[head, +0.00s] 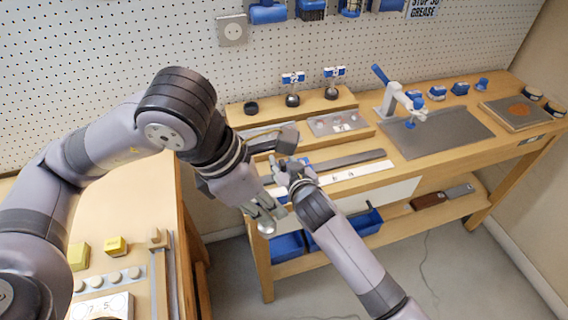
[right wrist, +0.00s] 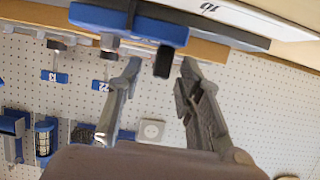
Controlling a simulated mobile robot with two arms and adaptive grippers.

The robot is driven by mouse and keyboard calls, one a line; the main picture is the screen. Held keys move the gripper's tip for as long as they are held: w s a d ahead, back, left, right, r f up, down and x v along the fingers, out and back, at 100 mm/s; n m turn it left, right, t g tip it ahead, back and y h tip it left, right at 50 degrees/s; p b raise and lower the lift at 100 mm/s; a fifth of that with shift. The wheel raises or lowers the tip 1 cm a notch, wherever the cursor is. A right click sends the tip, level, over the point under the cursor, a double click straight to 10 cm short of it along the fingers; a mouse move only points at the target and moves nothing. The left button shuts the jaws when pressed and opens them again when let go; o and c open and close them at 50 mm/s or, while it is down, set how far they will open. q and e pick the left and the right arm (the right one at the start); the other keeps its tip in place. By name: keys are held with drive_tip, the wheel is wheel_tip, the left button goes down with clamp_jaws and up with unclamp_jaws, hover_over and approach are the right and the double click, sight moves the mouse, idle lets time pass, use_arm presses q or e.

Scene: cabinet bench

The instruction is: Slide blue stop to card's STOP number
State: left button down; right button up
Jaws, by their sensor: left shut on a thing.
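The blue stop (right wrist: 130,22) sits on a dark rail at the top of the right wrist view, with a black knob (right wrist: 163,62) projecting from it. My right gripper (right wrist: 160,72) is open, with its fingers either side of the knob and apart from it. In the head view my right gripper (head: 283,170) is at the rail's left part and partly hides the stop. My left gripper (head: 266,214) is shut on a small silver-grey thing, unclear, before the bench's front edge. A card (head: 424,9) at the top seems to read "STOP 30" and "GREASE".
The dark rail (head: 358,158) runs behind a white numbered strip (head: 350,178). A parts tray (head: 338,124) and black knobs stand behind. A grey mat (head: 440,132) with a blue-handled clamp (head: 390,88) lies right. Blue bins (head: 287,246) sit below. My left forearm passes close to my right gripper.

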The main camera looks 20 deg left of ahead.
drive_tip(key=shift+c, duration=0.5)
clamp_jaws()
idle(0.5)
